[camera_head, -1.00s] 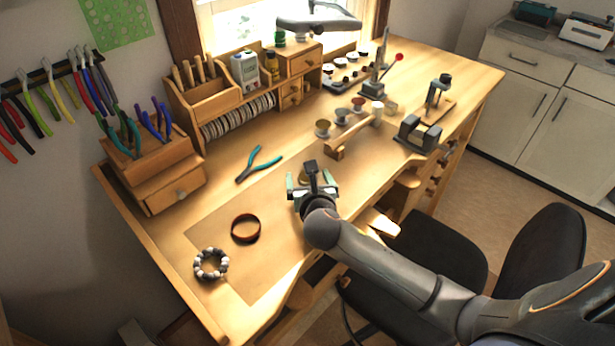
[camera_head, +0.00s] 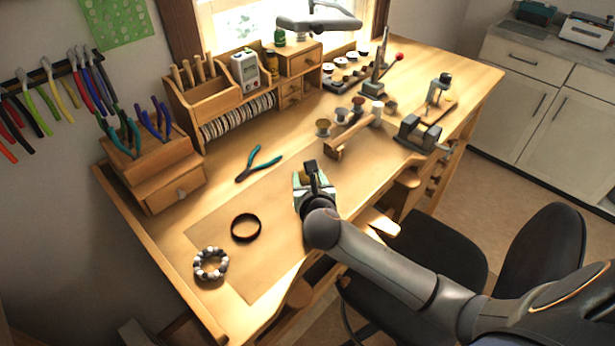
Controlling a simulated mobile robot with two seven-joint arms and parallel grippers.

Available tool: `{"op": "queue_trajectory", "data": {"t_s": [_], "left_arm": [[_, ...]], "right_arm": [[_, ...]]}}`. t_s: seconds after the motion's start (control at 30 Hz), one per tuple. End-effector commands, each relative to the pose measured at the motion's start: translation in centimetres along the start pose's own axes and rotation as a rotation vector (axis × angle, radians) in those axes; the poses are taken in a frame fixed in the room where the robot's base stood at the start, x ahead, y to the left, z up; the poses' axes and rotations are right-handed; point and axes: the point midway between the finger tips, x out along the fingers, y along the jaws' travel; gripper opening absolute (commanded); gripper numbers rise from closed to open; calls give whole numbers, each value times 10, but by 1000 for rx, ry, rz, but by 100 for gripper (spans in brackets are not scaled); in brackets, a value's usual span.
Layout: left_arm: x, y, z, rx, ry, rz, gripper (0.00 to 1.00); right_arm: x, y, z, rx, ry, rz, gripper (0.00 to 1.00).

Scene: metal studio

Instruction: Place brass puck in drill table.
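My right gripper (camera_head: 307,180), on the arm that comes in from the right, is low over the front middle of the workbench. Its pale green fingers are drawn together around the brass puck (camera_head: 299,176). Only a small edge of the puck shows; the gripper hides the rest. A small drill stand (camera_head: 437,92) is upright at the right end of the bench, well apart from the gripper. Its table is small and partly hard to make out. My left gripper is not in view.
Teal pliers (camera_head: 259,164), a dark ring band (camera_head: 245,227) and a bead bracelet (camera_head: 211,264) lie left of the gripper. The front-left bench is mostly clear.

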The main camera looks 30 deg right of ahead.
Motion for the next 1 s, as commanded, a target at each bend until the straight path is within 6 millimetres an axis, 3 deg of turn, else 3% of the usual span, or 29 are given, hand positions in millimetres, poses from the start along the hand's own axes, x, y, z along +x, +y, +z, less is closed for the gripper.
{"op": "queue_trajectory", "data": {"t_s": [0.27,0.6,1.0], "left_arm": [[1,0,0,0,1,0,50],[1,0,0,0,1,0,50],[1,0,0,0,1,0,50]], "right_arm": [[-4,0,11,2,-4,1,0],[-30,1,72,1,-6,3,0],[-47,6,108,-12,-7,29,0]]}}
